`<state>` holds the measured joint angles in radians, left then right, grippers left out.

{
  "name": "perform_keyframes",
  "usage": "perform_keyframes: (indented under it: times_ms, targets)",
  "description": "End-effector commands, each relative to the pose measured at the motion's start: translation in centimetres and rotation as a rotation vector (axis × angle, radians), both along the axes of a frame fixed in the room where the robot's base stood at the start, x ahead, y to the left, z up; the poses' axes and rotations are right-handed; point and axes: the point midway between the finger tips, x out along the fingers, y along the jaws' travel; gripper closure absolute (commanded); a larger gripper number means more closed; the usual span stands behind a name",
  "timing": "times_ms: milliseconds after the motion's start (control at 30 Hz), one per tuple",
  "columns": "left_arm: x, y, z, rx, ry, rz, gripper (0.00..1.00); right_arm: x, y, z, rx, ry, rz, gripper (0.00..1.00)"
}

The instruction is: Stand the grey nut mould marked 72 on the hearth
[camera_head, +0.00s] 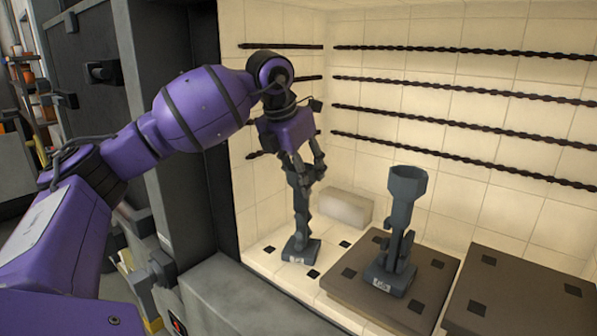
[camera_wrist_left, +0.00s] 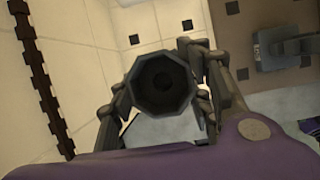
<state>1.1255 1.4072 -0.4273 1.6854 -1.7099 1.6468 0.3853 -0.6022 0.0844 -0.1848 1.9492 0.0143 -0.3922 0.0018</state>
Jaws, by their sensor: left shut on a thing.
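My left gripper (camera_head: 308,168) is shut around the upper part of a dark grey mould (camera_head: 301,205) inside the tiled chamber. The mould is upright, its labelled base at the pale tiled floor left of the brown slab; I cannot tell whether it touches. The wrist view looks into its dark octagonal cup (camera_wrist_left: 164,80), with a finger on each side. A second grey mould (camera_head: 401,205) of similar form stands upright on the near brown slab (camera_head: 345,285); its base also shows in the wrist view (camera_wrist_left: 268,55). The label numbers are too small to read surely.
A pale block (camera_head: 345,208) lies by the back wall between the moulds. Another brown slab (camera_head: 520,290) is at the right. Dark twisted rods (camera_head: 450,87) run along the walls. A grey sill (camera_head: 235,300) edges the chamber's front.

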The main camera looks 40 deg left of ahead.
Motion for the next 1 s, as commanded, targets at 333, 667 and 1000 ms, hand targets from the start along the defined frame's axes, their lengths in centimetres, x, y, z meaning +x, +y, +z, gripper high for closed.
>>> perform_keyframes:
  times_ms: [333, 667, 1000]
  targets:
    - [0.1, 0.1, 0.0, -0.001, -0.007, 0.000, 1.00, -0.4, 0.1, -0.2, 0.000, 0.009, 0.003, 0.60]
    - [0.1, 0.1, -0.1, -0.001, -0.005, 0.000, 0.35, -0.5, -0.2, -0.2, -0.006, 0.011, 0.009, 0.60]
    - [-0.3, 0.2, 1.3, 0.001, -0.007, 0.001, 0.35, -0.4, -0.1, -0.3, -0.004, 0.011, 0.009, 0.60]
